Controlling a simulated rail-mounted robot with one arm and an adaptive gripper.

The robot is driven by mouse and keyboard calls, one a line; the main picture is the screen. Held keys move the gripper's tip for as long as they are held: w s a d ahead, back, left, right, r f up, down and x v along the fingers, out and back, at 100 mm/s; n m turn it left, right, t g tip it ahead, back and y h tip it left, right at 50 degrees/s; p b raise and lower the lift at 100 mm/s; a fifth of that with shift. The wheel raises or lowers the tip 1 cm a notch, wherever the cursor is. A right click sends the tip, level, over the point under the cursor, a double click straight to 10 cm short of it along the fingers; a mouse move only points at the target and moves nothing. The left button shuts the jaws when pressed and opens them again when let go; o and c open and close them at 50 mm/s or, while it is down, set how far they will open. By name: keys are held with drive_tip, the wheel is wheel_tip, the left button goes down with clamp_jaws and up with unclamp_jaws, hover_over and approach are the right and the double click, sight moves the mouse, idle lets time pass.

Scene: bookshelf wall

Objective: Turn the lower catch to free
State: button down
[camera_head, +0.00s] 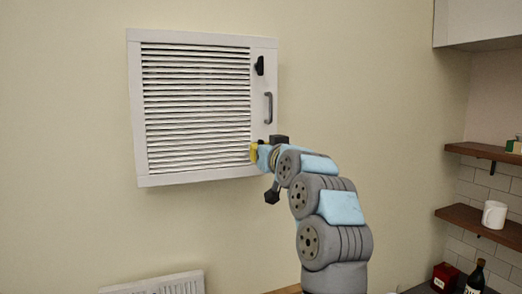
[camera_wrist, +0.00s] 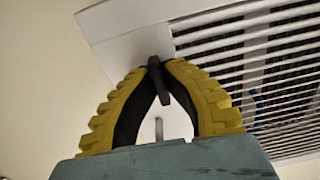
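A white louvred cabinet door (camera_head: 263,90) is on the wall. The black upper catch (camera_head: 259,66) is near its top right corner, above a grey handle (camera_head: 268,107). My gripper (camera_head: 254,152) is at the door's lower right, hiding the lower catch in the head view. In the wrist view, my gripper's yellow fingers (camera_wrist: 158,64) close in on the small dark lower catch (camera_wrist: 160,84) from both sides. The catch lies between the fingertips, which appear to touch it. A pale bar, probably the handle (camera_wrist: 158,129), shows between the fingers.
Wooden shelves (camera_head: 478,152) with a white mug (camera_head: 494,214) are at the right. A dark bottle (camera_head: 475,279) and a red box (camera_head: 444,277) stand below. A white radiator (camera_head: 155,285) is at lower left. The wall around the door is clear.

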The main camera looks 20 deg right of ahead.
drive_tip(key=shift+f, duration=0.1)
drive_tip(key=c, duration=1.2)
unclamp_jaws()
drive_tip(key=shift+o, duration=0.2)
drive_tip(key=s, duration=1.2)
